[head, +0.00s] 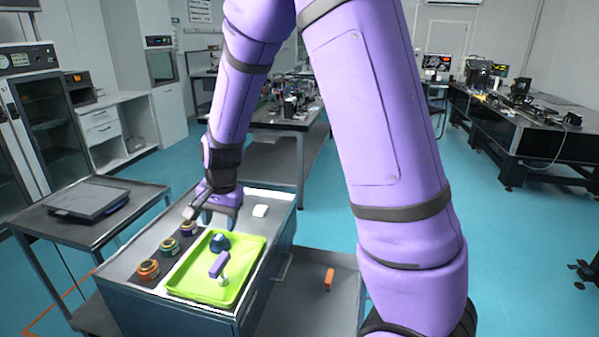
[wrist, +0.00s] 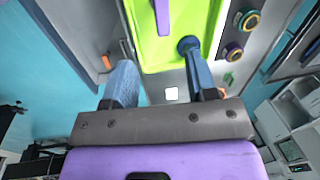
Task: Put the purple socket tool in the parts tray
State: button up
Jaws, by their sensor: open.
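The purple socket tool (head: 217,265) is inside the lime-green parts tray (head: 187,285), with a pale lower end. In the wrist view its purple part (wrist: 162,14) shows at the top edge, over the tray (wrist: 208,12); whether it lies flat or stands is unclear. My gripper (head: 211,214) is open and empty above the far end of the tray, apart from the tool. In the wrist view the two blue-grey fingers of my gripper (wrist: 160,72) are spread wide with nothing between them.
A dark blue round item (head: 220,242) sits in the tray's far part. An orange block (head: 329,279) is on a lower surface to the right.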

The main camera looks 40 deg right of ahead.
jog(key=s+d+r+n+t, duration=0.1)
jog(key=s+r+n, duration=0.1)
jog(key=s+r, duration=0.4)
jog(key=s+d+r+n+t, duration=0.1)
jog(key=s+d+r+n, duration=0.2)
jog(key=r, duration=0.6)
jog(key=s+r+n, duration=0.2)
jog(key=s+r, duration=0.1)
jog(key=s, duration=0.5)
jog(key=s+d+r+n+t+h, duration=0.1)
jog(key=s+r, duration=0.3)
jog(key=s, duration=0.5)
jog(key=shift+d+n+t, duration=0.2)
jog(key=shift+n+t, duration=0.1)
jog(key=shift+n, duration=0.6)
